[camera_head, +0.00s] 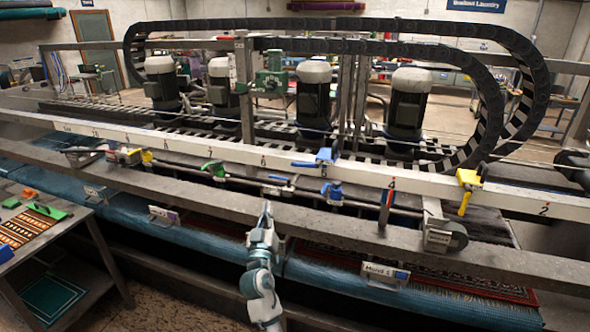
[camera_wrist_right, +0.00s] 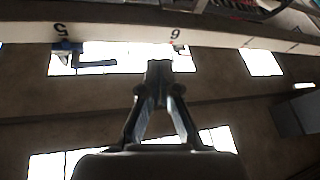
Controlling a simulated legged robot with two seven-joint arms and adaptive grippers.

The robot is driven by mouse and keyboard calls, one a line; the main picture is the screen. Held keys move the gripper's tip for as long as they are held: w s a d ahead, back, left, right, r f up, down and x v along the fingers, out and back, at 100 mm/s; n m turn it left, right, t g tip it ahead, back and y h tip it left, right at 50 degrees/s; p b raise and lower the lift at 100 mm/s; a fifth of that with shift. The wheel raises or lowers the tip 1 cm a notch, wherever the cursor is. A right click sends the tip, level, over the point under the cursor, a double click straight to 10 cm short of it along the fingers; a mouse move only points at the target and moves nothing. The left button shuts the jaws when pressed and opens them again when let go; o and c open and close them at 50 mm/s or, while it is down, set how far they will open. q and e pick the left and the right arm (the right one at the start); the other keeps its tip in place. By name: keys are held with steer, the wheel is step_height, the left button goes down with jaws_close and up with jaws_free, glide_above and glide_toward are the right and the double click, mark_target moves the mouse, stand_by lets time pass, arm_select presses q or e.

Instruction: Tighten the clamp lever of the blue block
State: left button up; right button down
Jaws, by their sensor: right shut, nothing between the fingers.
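A blue block (camera_head: 326,155) sits on the numbered white rail, right of the 6 mark. Its blue lever (camera_head: 304,164) points left. A second blue clamp (camera_head: 333,190) is on the rod below it. My right gripper (camera_head: 267,206) is in front of the rail, lower and to the left of both, apart from them. In the wrist view my right gripper (camera_wrist_right: 159,70) is shut and empty below the rail. There a blue block (camera_wrist_right: 67,46) hangs at the 5 mark, with a dark lever (camera_wrist_right: 96,63) beside it. My left gripper is not in view.
A green clamp (camera_head: 213,168) and a yellow clamp (camera_head: 467,189) sit farther along the rail and rod. Dark motors (camera_head: 313,95) stand behind the rail. A grey beam (camera_head: 330,228) crosses in front, above the blue-covered roller (camera_head: 330,277). A workbench (camera_head: 40,235) is at left.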

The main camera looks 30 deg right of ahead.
steer(key=s+d+r+m+g+h, duration=0.1)
steer(key=s+d+r+m+h, duration=0.2)
steer(key=s+r, duration=0.3)
step_height(320, 180, up, 5)
steer(key=shift+f+m+g+h, duration=0.15)
steer(key=shift+m+g+h, duration=0.25)
steer(key=shift+m+h, duration=0.45)
step_height(320, 180, up, 5)
steer(key=p, duration=0.4)
glide_above(297, 165)
steer(key=s+a, duration=0.2)
steer(key=f, duration=0.1)
steer(key=d+f, duration=0.1)
steer(key=f, duration=0.1)
steer(key=shift+w+d, duration=0.1)
steer(key=shift+w, duration=0.1)
steer(key=shift+f, duration=0.45)
steer(key=shift+w, duration=0.1)
